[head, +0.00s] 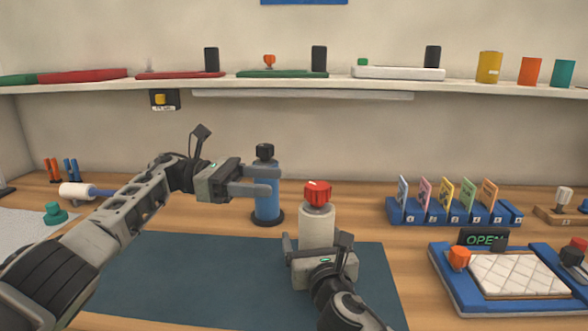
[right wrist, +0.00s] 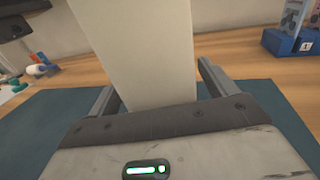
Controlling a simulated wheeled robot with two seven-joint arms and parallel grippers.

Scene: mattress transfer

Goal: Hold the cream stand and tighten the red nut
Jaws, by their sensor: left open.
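The cream stand (head: 317,227) is upright on the mat, with the red nut (head: 318,192) on its top. My right gripper (head: 316,243) is low at the stand with its fingers on either side; the right wrist view shows the cream stand (right wrist: 140,60) between the fingers, with a gap at the right finger. It looks open. My left gripper (head: 273,181) is open and empty, left of the red nut and pointing right toward it. Its fingers overlap the blue bottle (head: 267,208) in the picture; I cannot tell whether they touch it.
A dark teal mat (head: 200,280) covers the front of the table. A blue card rack (head: 455,214) and a blue tray (head: 455,290) with a quilted pad are at the right. A green knob (head: 54,212) is at the left. A shelf (head: 300,88) runs along the back wall.

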